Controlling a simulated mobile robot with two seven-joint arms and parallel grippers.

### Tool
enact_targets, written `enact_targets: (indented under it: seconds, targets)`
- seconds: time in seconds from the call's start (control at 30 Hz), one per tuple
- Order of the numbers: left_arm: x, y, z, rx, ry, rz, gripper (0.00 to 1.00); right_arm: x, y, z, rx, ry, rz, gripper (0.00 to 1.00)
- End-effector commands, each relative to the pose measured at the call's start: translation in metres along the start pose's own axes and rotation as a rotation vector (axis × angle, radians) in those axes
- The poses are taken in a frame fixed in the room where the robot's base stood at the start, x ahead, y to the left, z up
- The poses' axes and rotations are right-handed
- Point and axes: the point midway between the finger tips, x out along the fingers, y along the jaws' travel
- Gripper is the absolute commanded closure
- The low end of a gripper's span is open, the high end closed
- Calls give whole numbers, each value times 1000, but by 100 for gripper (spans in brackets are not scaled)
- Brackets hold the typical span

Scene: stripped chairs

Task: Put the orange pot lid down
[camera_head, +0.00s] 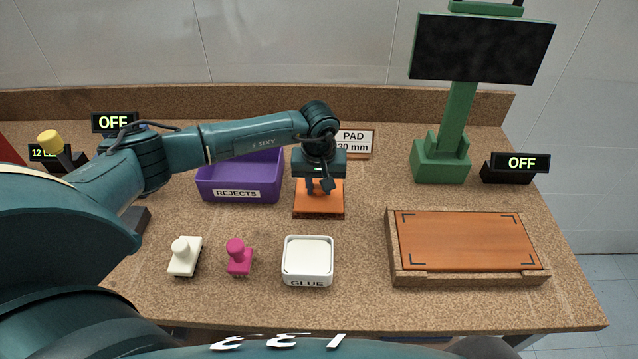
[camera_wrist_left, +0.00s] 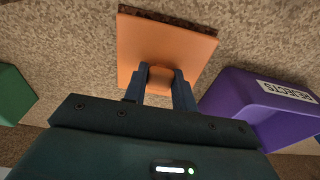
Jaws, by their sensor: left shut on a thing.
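The orange pot lid (camera_head: 308,205) is a flat square plate with a small raised grip in its middle. It is just in front of the purple bin's right side in the head view. My left gripper (camera_head: 320,187) points down over it and is shut on its grip. In the wrist view the left gripper (camera_wrist_left: 160,85) has the grip between its two fingers, and the lid (camera_wrist_left: 165,42) spreads out beyond them. The lid is level and on or very close to the worktop; I cannot tell if it touches. My right gripper is not in view.
A purple REJECTS bin (camera_head: 220,187) is left of the lid. A PAD 30 mm sign (camera_head: 354,142) stands behind. A white GLUE tray (camera_head: 307,274), pink stamp (camera_head: 238,256) and white stamp (camera_head: 184,257) are in front. A wooden board (camera_head: 470,240) lies right, past bare worktop.

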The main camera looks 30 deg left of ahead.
Motion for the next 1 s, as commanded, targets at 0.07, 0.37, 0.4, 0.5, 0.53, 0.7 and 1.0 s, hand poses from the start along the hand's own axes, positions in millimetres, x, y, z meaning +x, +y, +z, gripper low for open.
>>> enact_targets:
  seconds: [0.07,0.37,0.4,0.5,0.53,0.7,1.0]
  targets:
    - [3,0,0,0,0,0,96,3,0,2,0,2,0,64]
    - [3,0,0,-1,0,0,53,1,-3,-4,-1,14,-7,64]
    - [3,0,0,-1,0,0,51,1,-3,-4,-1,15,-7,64]
    - [3,0,0,-1,0,0,51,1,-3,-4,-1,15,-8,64]
    - [3,0,0,-1,0,0,51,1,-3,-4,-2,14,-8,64]
    - [-3,0,0,-1,0,0,51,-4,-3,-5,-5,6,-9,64]
    - [-55,0,-2,0,6,3,51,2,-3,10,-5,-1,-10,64]
